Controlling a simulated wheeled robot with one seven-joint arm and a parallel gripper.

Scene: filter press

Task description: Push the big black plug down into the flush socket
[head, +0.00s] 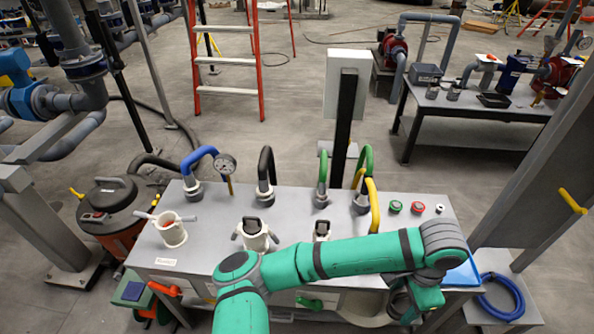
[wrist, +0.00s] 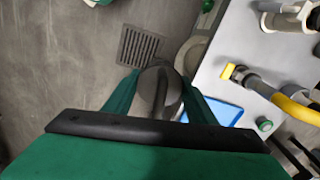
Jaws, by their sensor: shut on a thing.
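In the head view my gripper (head: 405,305) hangs at the front right of the grey bench (head: 215,210), largely hidden by my own wrist. In the wrist view my gripper (wrist: 160,76) is shut on a dark round plug with a curved grip (wrist: 152,97), apparently the big black plug. It is over the floor, beside the bench edge. On the bench, a white socket with side arms (head: 173,236) at left has an open top with reddish colour inside. A second white socket (head: 256,241) has a black-handled piece in it. I cannot tell which is the flush socket; the front label (head: 165,262) is unreadable.
A blue tray (head: 464,273) lies at the right. A pale rounded container (head: 362,308) is at the front.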

